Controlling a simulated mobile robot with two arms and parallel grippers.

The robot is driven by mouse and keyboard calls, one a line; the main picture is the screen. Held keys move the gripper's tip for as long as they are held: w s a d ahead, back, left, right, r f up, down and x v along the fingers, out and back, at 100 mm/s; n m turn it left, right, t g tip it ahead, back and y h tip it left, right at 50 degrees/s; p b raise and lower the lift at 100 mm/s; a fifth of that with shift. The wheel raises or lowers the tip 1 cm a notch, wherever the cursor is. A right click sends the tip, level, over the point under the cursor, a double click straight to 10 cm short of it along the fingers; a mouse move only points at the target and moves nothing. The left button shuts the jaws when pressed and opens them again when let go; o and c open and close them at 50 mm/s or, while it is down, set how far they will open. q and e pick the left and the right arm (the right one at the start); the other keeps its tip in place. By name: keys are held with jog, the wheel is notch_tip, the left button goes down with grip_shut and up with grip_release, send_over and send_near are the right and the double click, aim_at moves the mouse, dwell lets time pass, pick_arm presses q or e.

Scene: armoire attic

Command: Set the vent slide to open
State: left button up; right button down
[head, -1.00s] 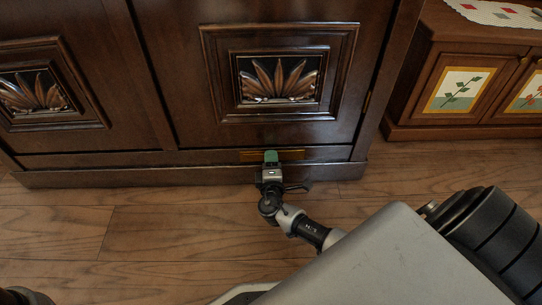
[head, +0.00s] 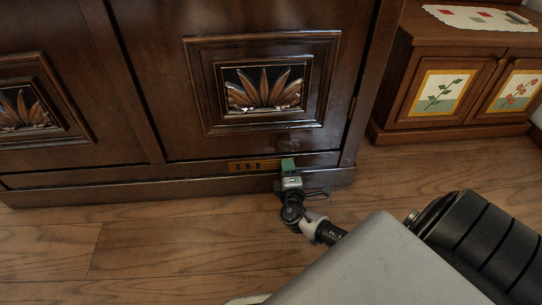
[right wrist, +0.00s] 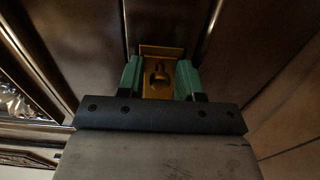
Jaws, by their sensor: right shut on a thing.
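The vent slide (head: 244,167) is a brass strip low on the front of the dark wooden armoire. Several dark slots show in it to the left of my right gripper (head: 288,163). That gripper, with green fingertips, is at the strip's right end. In the right wrist view, the green fingers (right wrist: 158,78) stand on either side of a brass part of the vent slide (right wrist: 160,51) with a dark keyhole-like shape in it. The gripper is shut on the slide; its exact contact is hard to see. My left gripper is out of view.
The armoire (head: 175,100) has carved panels above the strip and a plinth along the floor. A smaller cabinet (head: 400,100) with painted doors stands to the right. The wooden floor (head: 150,245) is clear in front.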

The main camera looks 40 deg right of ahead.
jog(key=shift+s+d, duration=0.15)
jog(key=shift+d, duration=0.15)
jog(key=c, duration=1)
grip_release()
jog(key=p+v, duration=0.4)
jog(key=v, duration=0.7)
jog(key=shift+d+p, duration=0.15)
jog(key=shift+p, duration=0.15)
